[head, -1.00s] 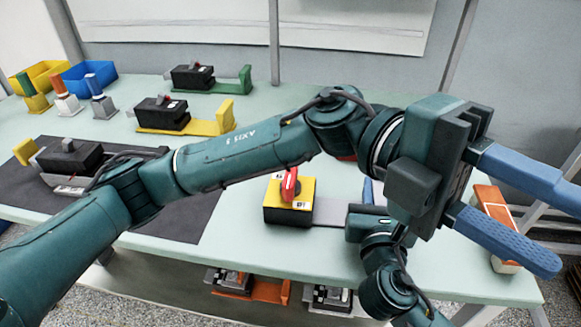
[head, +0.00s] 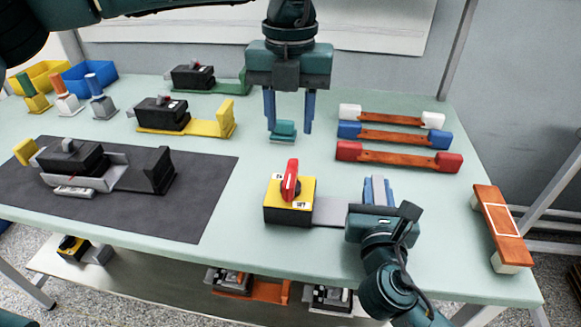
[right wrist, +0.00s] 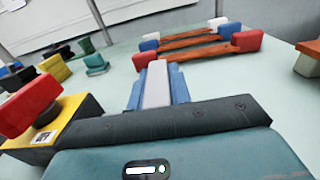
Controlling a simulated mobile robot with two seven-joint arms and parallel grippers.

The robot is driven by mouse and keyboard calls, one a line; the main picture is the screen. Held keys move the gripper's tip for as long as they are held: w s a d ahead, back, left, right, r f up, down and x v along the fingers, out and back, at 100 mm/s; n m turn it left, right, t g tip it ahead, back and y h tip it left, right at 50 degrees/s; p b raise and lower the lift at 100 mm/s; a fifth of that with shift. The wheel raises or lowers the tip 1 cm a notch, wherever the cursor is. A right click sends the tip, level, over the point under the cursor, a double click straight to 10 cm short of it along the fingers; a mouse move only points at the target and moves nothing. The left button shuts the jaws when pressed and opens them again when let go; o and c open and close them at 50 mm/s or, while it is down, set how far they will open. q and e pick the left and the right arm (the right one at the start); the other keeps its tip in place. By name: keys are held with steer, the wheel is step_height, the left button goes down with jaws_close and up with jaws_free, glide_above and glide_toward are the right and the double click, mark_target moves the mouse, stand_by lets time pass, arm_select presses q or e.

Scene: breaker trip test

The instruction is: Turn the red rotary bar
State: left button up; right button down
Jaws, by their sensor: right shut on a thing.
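The red rotary bar (head: 290,181) sits on top of a yellow and black switch box (head: 276,212) near the table's front. The bar looks about lengthwise, pointing to the back of the table. It also shows large at the left of the right wrist view (right wrist: 28,106). My right gripper (head: 377,184) is shut on the light grey upright handle (right wrist: 157,84) at the right end of the box's grey base plate (head: 331,211).
Red-, blue- and white-ended orange bars (head: 398,157) lie at the back right. An orange and white block (head: 502,228) is at the right edge. Other breakers stand on the left, one on a dark mat (head: 200,190).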

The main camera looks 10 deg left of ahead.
mark_target(291, 172)
arm_select(q)
step_height(291, 172, down, 11)
steer(key=shift+s+d+r, duration=0.1)
steer(key=shift+c, duration=0.2)
jaws_close()
stand_by(0.4)
